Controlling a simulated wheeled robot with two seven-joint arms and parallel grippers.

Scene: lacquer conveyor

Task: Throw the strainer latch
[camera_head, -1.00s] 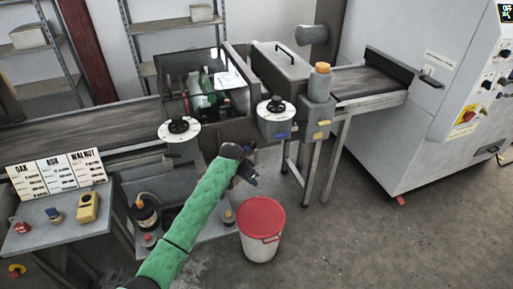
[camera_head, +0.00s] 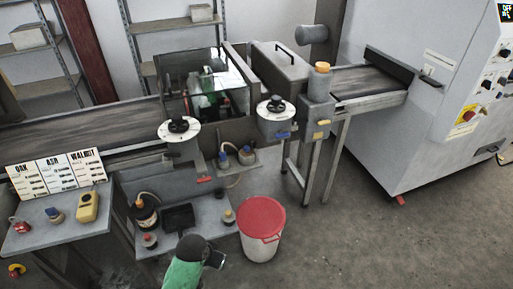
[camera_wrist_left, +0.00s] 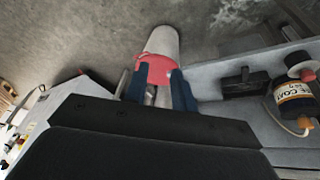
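A small grey shelf under the conveyor carries two blue-and-grey fittings, the left fitting (camera_head: 224,158) and the right fitting (camera_head: 247,155); they look like the strainer, but I cannot tell for sure. A small red bar (camera_head: 203,179) sits just left of and below them; I cannot tell whether it is the latch. My left gripper (camera_head: 214,258) is low in the head view, below the fittings and left of the bucket. In the left wrist view its two blue fingers (camera_wrist_left: 160,92) are apart, with nothing visibly held. My right gripper is not in view.
A white bucket with a red lid (camera_head: 262,217) stands on the floor close to my left gripper. A lower shelf holds a dark bottle (camera_head: 144,212) and a black tray (camera_head: 178,217). A side table with wood cards (camera_head: 57,174) is at left. Floor is clear at right.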

